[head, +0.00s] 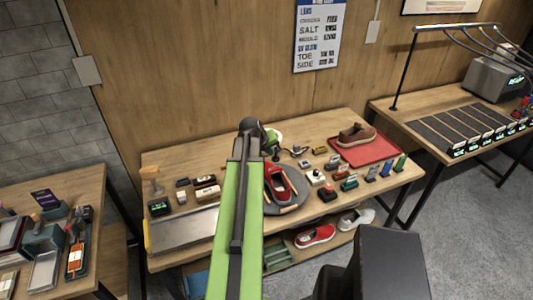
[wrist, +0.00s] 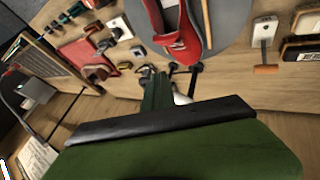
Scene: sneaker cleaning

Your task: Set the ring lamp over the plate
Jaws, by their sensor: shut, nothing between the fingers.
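A round grey plate (head: 300,200) lies on the middle table with a red sneaker (head: 279,184) on it. The plate (wrist: 232,22) and the sneaker (wrist: 177,32) also show at the top of the wrist view. My gripper (wrist: 154,76) is shut and empty, just beyond the sneaker's end in that view. In the head view my green arm covers part of the plate, and the fingers are hard to make out. A white curved piece (wrist: 183,98) by a dark stand, partly behind my gripper, may be the ring lamp; I cannot tell for sure.
A red tray (head: 372,151) with a brown shoe (head: 357,135) stands at the back right. A metal tray (head: 183,232) lies at the front left. Two shoes sit on the shelf below.

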